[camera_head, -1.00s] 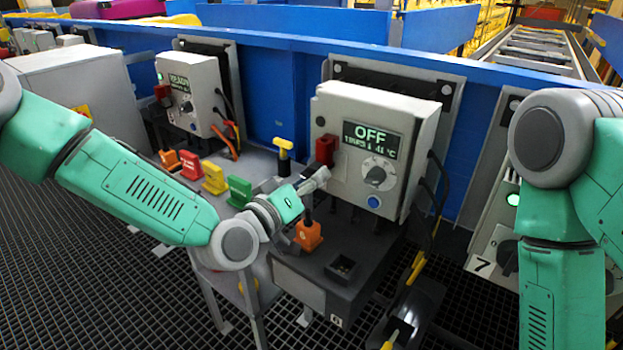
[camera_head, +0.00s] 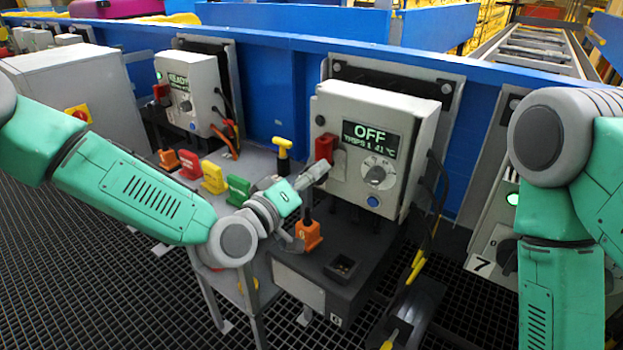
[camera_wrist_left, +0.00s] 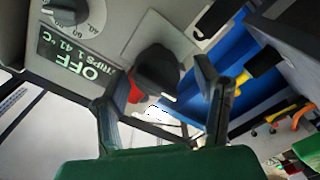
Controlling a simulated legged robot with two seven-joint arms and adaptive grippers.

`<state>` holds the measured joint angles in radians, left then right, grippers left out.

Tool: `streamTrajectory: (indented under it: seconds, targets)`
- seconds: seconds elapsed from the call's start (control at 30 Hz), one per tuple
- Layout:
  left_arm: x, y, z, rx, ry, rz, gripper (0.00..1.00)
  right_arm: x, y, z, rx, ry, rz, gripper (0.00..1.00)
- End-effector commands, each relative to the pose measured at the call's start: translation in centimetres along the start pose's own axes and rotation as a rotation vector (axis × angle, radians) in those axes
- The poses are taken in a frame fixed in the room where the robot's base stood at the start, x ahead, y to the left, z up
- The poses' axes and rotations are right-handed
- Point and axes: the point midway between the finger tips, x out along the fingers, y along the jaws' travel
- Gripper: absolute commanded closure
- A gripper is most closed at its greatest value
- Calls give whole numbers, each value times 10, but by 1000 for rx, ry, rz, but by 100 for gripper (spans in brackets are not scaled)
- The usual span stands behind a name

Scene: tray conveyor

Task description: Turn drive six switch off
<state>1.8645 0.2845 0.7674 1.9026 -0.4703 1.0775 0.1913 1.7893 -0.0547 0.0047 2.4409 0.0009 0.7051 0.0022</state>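The drive six unit is a light grey box (camera_head: 410,120) above a black base marked 6. Its display (camera_head: 370,138) reads OFF, with TRIPS 1 and 41 °C below. A red switch part (camera_head: 325,147) sits at the box's left side. In the left wrist view the display (camera_wrist_left: 75,62) is upside down, and a dark knob (camera_wrist_left: 157,70) with a red part (camera_wrist_left: 135,92) beside it shows ahead of the fingers. My left gripper (camera_head: 316,174) is just below the red part; its fingers (camera_wrist_left: 160,100) are apart. Contact cannot be told. My right gripper is out of view.
An orange tag-like piece (camera_head: 308,236) stands on the black base below my left gripper. Red, yellow and green pieces stand on the grey shelf (camera_head: 258,165) to the left. A neighbouring unit reads READY (camera_head: 178,80). My right arm hangs before unit 7 (camera_head: 482,266).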

Motion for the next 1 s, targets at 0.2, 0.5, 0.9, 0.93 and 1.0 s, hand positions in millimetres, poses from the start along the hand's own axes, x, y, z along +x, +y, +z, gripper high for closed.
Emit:
streamTrajectory:
  seconds: [0.2,0.5,0.9,0.93,1.0]
  targets:
    - [-2,2,3,0,-7,2,42,0,0,0,0,0,0,60]
    - [-27,1,4,-2,-9,1,42,-1,0,2,0,3,0,60]
    - [-105,-1,3,-2,-9,0,42,-1,0,1,0,3,0,60]
    - [-108,-1,2,-1,-8,1,42,-1,0,1,0,3,0,60]
    - [-115,-1,2,-1,-7,0,42,-1,0,1,0,3,0,60]
